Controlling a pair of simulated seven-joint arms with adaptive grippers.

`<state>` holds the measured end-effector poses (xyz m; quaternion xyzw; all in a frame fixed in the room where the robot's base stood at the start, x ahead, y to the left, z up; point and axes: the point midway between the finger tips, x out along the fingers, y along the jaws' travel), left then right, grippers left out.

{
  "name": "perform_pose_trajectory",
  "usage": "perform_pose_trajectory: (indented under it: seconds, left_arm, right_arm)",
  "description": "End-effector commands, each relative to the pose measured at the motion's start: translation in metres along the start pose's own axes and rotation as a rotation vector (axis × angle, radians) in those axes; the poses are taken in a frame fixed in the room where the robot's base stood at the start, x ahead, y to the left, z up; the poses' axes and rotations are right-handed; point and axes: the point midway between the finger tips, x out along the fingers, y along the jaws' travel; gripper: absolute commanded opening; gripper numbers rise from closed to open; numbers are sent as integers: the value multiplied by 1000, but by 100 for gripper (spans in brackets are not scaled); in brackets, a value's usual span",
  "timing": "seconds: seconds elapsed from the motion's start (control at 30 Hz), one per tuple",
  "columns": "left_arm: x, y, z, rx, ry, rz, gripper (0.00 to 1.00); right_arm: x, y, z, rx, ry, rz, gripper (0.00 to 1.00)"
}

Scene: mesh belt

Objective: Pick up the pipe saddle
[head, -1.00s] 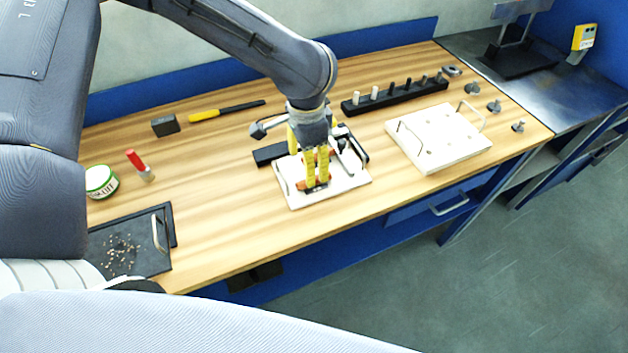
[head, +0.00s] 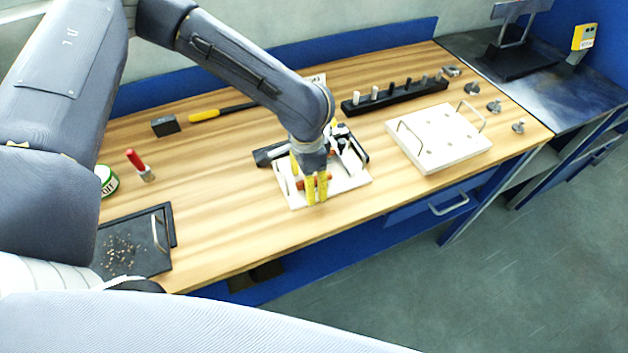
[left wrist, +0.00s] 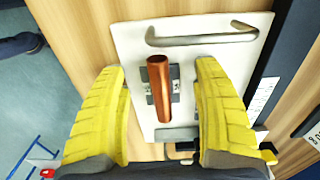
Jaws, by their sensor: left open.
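A copper-coloured pipe piece (left wrist: 159,92) stands out over a small grey metal plate (left wrist: 174,72) on a white board (left wrist: 132,40); I cannot tell for certain which part is the pipe saddle. My left gripper (left wrist: 158,72) is open, its yellow fingers on either side of the pipe piece, with gaps and no clear contact. In the head view my left gripper (head: 317,197) points down over the front part of the white board (head: 350,187) and hides most of the pipe piece. My right gripper is not in view.
The board has a metal handle (left wrist: 200,38). A second white board with handles (head: 440,145) and a black rack of pegs (head: 395,97) stand to the right. A dark tray (head: 125,262) lies front left.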

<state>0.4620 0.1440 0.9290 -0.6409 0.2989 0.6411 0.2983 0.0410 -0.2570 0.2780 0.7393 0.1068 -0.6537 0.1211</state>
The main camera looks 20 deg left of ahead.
Motion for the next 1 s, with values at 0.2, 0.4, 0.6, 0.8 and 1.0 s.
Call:
perform_pose_trajectory:
  seconds: [0.2, 0.4, 0.6, 0.8, 1.0]
  left_arm:
    - [0, 0, 0, 0, 0, -1, 64]
    - [0, 0, 0, 0, 0, -1, 41]
    - [0, 0, 0, 0, 0, -1, 17]
    - [0, 0, 0, 0, 0, -1, 0]
    - [0, 0, 0, 0, 0, -1, 0]
  right_arm:
    - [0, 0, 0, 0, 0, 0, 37]
    - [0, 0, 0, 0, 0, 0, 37]
    - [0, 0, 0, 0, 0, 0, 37]
    - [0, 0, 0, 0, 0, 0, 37]
    - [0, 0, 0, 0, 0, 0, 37]
